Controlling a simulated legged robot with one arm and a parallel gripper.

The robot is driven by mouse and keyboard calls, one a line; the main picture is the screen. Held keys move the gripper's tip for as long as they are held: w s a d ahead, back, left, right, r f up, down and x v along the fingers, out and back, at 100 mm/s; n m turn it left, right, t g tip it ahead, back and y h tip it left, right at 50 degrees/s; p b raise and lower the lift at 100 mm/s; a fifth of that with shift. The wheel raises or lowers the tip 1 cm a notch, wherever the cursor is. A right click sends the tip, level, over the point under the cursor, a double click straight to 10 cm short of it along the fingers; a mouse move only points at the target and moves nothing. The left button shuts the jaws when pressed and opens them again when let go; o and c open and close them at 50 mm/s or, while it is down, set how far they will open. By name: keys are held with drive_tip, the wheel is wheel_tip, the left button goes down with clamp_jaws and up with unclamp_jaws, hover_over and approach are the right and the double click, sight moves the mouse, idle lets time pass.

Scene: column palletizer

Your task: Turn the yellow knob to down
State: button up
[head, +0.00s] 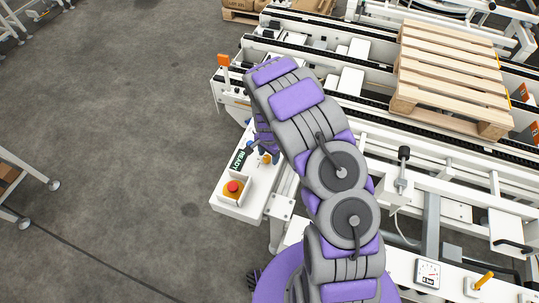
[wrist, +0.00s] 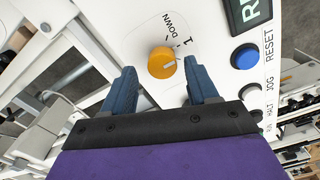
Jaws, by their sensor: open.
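The yellow knob (wrist: 161,63) sits on a white panel in the wrist view, with the word DOWN and a mark 1 printed near its rim. A pale pointer line on it points to the right, not at DOWN. My gripper (wrist: 159,67) is open, with one blue finger on each side of the knob and gaps showing between them. Whether the fingertips reach down to the panel is unclear. In the head view the knob (head: 266,158) shows small beside my gripper, which my arm largely hides.
A blue RESET button (wrist: 245,57) and the JOG button (wrist: 249,88) lie right of the knob. A red emergency button (head: 233,187) and a READY display (head: 239,158) share the control box. A wooden pallet (head: 450,75) lies on the conveyor.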

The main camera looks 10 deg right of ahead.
drive_tip(key=shift+a+f, duration=0.15)
drive_tip(key=shift+a, duration=0.75)
drive_tip(key=shift+d, duration=0.95)
drive_tip(key=c, duration=0.5)
drive_tip(key=shift+c, duration=0.6)
drive_tip(key=shift+a, duration=0.4)
drive_tip(key=c, duration=0.4)
